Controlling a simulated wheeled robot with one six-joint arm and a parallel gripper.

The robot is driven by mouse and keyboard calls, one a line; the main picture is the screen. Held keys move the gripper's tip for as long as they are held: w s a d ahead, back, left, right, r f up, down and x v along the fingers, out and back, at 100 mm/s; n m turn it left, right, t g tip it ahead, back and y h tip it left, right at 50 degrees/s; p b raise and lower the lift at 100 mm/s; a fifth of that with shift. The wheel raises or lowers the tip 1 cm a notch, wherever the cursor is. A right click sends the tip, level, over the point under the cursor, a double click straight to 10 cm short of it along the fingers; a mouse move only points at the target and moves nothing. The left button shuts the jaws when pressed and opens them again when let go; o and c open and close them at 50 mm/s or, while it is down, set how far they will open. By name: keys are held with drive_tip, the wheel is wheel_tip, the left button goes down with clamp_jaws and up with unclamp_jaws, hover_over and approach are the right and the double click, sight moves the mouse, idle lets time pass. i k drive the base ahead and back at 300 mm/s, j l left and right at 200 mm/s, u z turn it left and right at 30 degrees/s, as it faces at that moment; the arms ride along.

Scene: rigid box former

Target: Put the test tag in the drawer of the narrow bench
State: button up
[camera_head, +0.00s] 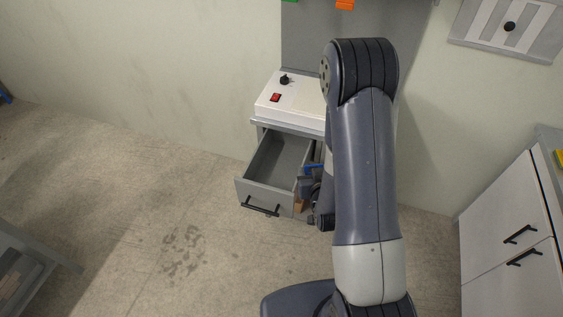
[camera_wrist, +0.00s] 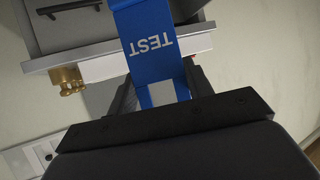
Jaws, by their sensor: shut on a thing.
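The blue test tag (camera_wrist: 150,45), with white "TEST" lettering, is between the fingers of my gripper (camera_wrist: 158,88) in the wrist view. A bit of its blue also shows in the head view (camera_head: 314,168). The narrow bench (camera_head: 285,125) stands against the wall, and its grey drawer (camera_head: 263,198) is pulled open. The visible part of the drawer's inside looks empty. In the head view my gripper is at the drawer's right side, partly hidden by my arm. I cannot tell its height over the drawer.
A white control box (camera_head: 295,95) with a red switch and a black knob sits on the bench. A white cabinet (camera_head: 508,225) with black handles stands at the right. A grey bench (camera_head: 30,245) is at the lower left. The floor left of the drawer is clear.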

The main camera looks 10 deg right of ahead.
sight(287, 156)
drive_tip(key=i+j+z, duration=0.35)
drive_tip(key=j, duration=0.2)
drive_tip(key=i+j+z, duration=0.1)
drive_tip(key=j+z, duration=0.25)
drive_tip(key=j, duration=0.25)
drive_tip(key=i+j+z, duration=0.1)
drive_tip(key=j+z, duration=0.3)
drive_tip(key=j, duration=0.25)
drive_tip(key=j+z, duration=0.35)
drive_tip(key=j, duration=0.3)
